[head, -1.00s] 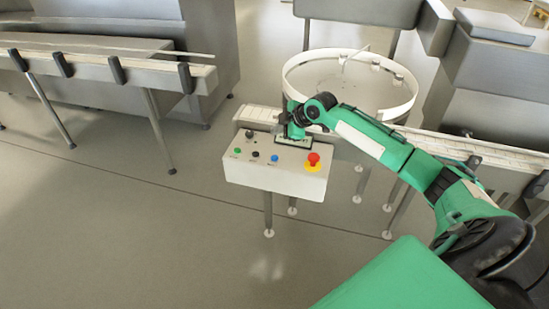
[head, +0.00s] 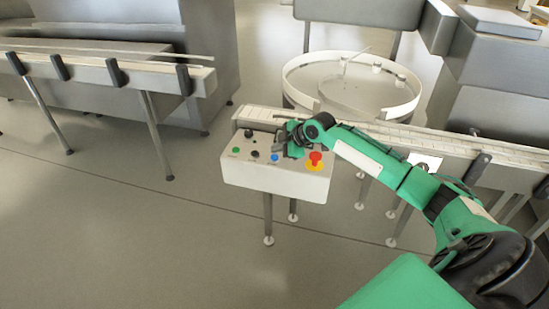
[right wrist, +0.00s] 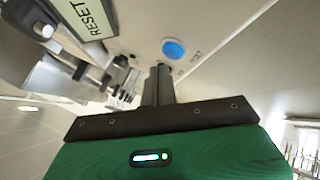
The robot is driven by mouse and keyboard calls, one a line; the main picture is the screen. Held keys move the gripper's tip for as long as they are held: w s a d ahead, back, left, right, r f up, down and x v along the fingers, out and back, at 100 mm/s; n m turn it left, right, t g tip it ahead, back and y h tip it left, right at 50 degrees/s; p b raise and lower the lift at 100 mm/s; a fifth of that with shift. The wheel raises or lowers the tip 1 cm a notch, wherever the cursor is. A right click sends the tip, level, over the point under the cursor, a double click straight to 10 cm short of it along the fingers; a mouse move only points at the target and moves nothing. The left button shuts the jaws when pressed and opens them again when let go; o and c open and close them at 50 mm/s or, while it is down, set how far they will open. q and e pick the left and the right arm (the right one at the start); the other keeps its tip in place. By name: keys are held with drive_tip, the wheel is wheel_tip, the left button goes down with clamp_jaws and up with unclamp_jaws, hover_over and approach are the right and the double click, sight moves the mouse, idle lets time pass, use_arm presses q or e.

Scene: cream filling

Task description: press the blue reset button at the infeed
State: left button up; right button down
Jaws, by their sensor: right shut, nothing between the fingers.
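The blue button (head: 274,157) sits on the top face of a white control box (head: 240,177) at the near end of the infeed conveyor. My right gripper (head: 287,150) is over the box, just right of and behind the blue button. In the right wrist view, the shut, empty fingers (right wrist: 158,70) point at the panel close beside the blue button (right wrist: 174,49). I cannot tell whether they touch the panel. A RESET sign (right wrist: 90,18) shows at the upper left there. My left gripper is not in view.
A red emergency knob on yellow (head: 315,160) is right of the gripper. A green button (head: 237,150) and black knobs are left of the blue one. A round turntable (head: 290,75) stands behind, and a conveyor (head: 455,145) runs right. The floor in front is clear.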

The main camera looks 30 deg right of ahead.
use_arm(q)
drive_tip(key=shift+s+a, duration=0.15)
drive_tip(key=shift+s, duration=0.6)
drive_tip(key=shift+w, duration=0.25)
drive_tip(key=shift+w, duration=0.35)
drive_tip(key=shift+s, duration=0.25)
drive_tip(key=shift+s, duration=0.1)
